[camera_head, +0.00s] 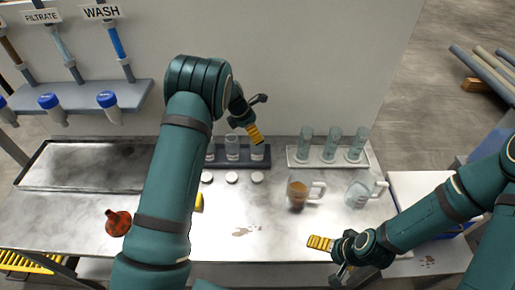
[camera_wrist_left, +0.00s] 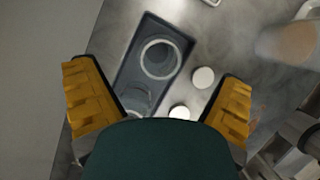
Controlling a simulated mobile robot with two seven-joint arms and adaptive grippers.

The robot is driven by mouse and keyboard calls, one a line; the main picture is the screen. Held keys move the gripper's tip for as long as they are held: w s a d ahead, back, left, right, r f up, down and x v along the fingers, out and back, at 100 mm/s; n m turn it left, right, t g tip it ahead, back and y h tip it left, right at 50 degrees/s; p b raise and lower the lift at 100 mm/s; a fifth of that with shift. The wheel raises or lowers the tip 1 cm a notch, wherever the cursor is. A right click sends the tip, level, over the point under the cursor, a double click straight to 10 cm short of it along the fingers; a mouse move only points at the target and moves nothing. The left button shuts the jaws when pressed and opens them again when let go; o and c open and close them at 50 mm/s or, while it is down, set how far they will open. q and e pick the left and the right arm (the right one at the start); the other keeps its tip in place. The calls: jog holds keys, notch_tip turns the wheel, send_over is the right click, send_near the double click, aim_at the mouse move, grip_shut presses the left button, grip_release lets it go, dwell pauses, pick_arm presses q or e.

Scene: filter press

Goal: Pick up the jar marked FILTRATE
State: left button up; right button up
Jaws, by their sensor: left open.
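A dark rack (camera_head: 222,163) on the bench holds clear jars. One jar (camera_head: 232,149) and another jar (camera_head: 257,150) show in the head view; a third is partly behind my left arm. No FILTRATE marking is readable on any jar. In the left wrist view a round-mouthed jar (camera_wrist_left: 160,58) stands in the rack, with another jar (camera_wrist_left: 138,98) nearer, partly hidden. My left gripper (camera_head: 258,115) is open and empty above the rack, its fingers apart (camera_wrist_left: 157,104). My right gripper (camera_head: 328,260) appears open and empty over the bench's front edge.
White lids (camera_head: 232,178) lie before the rack. A pale rack (camera_head: 330,164) with clear cylinders, a jug of brown liquid (camera_head: 298,192) and a clear jug (camera_head: 358,194) stand right. A FILTRATE sign (camera_head: 41,17) and blue-capped taps (camera_head: 107,98) are left. A red-brown funnel (camera_head: 118,222) lies front left.

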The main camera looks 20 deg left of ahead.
pick_arm(q)
jog(key=x, duration=0.5)
jog(key=shift+s+a+f, duration=0.15)
jog(key=shift+f, duration=0.2)
jog(key=c, duration=1.3)
